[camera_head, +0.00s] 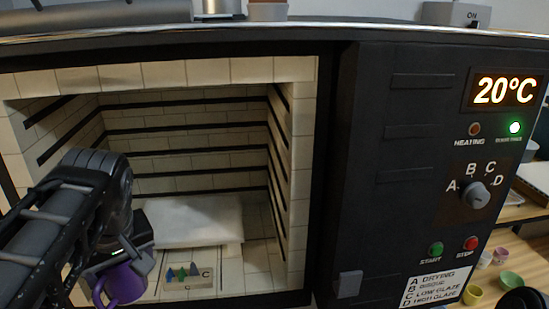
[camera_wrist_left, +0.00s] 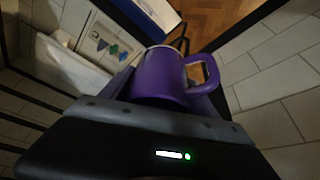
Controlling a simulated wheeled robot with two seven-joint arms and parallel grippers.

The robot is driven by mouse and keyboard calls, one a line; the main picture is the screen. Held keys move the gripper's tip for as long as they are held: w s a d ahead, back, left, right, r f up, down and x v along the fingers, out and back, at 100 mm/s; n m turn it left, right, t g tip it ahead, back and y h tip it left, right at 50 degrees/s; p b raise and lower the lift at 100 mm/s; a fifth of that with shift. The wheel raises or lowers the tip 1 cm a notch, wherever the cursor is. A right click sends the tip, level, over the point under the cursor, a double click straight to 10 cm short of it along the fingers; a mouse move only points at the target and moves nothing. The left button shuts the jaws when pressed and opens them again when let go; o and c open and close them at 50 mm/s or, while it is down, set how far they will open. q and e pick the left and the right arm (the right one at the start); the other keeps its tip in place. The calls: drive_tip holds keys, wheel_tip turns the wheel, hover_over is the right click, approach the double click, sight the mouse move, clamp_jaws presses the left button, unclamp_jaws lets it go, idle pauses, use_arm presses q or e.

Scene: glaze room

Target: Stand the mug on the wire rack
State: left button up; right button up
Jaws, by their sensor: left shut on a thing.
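The purple mug (camera_head: 124,285) is at the lower left of the head view, at the front of the open kiln chamber. My left gripper (camera_head: 117,266) is shut on it. In the left wrist view the mug (camera_wrist_left: 160,76) sits between the fingers of the left gripper (camera_wrist_left: 162,96), its handle sticking out to the right. Part of the mug is hidden by the gripper. I cannot make out a wire rack in either view.
The kiln chamber has pale brick walls (camera_head: 185,145) with dark grooves. A white slab (camera_head: 195,220) lies inside, with a small plate of coloured cones (camera_head: 190,284) before it. The control panel (camera_head: 440,150) stands right. Small bowls (camera_head: 473,295) are at far right.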

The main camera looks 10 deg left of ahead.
use_arm(q)
drive_tip(key=w+d+f+m+t+h+p, duration=0.1)
drive_tip(key=w+d+f+m+p, duration=0.2)
drive_tip(key=w+d, duration=0.4)
drive_tip(key=w+d+f+m+h+p, duration=0.2)
drive_tip(key=w+d+f+m+p, duration=0.2)
drive_tip(key=w+d+m, duration=0.3)
drive_tip(key=w+f, duration=0.1)
drive_tip(key=w, duration=0.3)
drive_tip(key=shift+f+t+p, duration=0.3)
drive_tip(key=shift+f+t, duration=0.1)
drive_tip(key=shift+d, duration=0.1)
